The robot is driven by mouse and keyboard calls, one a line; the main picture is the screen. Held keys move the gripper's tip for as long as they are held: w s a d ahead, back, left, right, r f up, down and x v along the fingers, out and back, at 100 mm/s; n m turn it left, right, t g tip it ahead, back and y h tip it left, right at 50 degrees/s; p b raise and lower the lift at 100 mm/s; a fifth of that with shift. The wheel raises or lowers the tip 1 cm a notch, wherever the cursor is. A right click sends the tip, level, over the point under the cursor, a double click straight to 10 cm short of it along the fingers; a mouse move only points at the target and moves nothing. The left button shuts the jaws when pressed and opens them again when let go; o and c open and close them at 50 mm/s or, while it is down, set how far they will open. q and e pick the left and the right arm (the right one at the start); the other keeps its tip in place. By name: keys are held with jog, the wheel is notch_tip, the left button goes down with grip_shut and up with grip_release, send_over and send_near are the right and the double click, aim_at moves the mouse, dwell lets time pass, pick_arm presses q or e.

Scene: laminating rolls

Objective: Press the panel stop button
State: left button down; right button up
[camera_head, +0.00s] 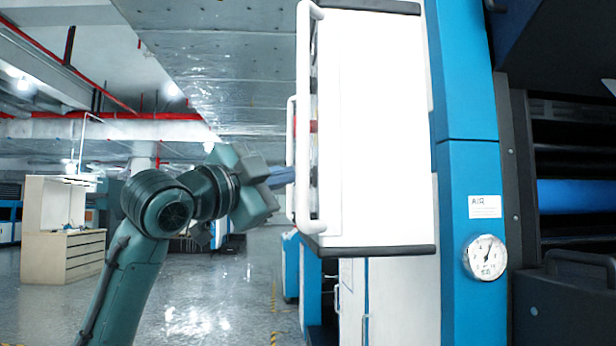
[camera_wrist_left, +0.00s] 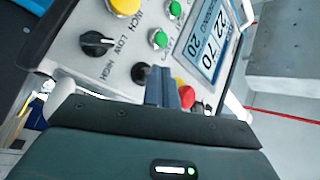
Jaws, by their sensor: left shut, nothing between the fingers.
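The control panel (camera_head: 375,130) is a white box seen from its side, with its face turned left. In the left wrist view its light face (camera_wrist_left: 75,50) carries knobs, buttons and a display. A red button (camera_wrist_left: 187,96) with yellow around it is probably the stop button; a small red part (camera_head: 313,126) also shows at the panel's face. My left gripper (camera_head: 286,176) is shut and empty, pointing at the panel face. In the left wrist view its fingers (camera_wrist_left: 159,82) appear just left of the red button. I cannot tell whether they touch anything.
A white handle rail (camera_head: 303,60) runs along the panel's face edge. Black knobs (camera_wrist_left: 97,43), green buttons (camera_wrist_left: 158,38) and a display (camera_wrist_left: 207,40) surround the fingers. A blue machine column (camera_head: 467,170) with a gauge (camera_head: 485,257) stands right. Open floor lies left.

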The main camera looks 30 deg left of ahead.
pick_arm(q)
jog(key=shift+d, duration=0.1)
jog(key=shift+w+d+p, duration=0.25)
jog(key=shift+p, duration=0.1)
jog(key=shift+w+d+p, duration=0.2)
jog(key=shift+d+p, duration=0.1)
jog(key=shift+d, duration=0.1)
dwell(0.7)
jog(key=shift+a, duration=0.1)
dwell(0.4)
jog(key=shift+s+a, duration=0.45)
jog(key=shift+a, duration=0.15)
jog(key=s+a, duration=0.1)
jog(key=a, duration=0.2)
jog(key=s+a, duration=0.1)
jog(key=shift+s+a+b, duration=0.15)
jog(key=shift+s+b, duration=0.15)
jog(key=shift+b, duration=0.05)
dwell(0.6)
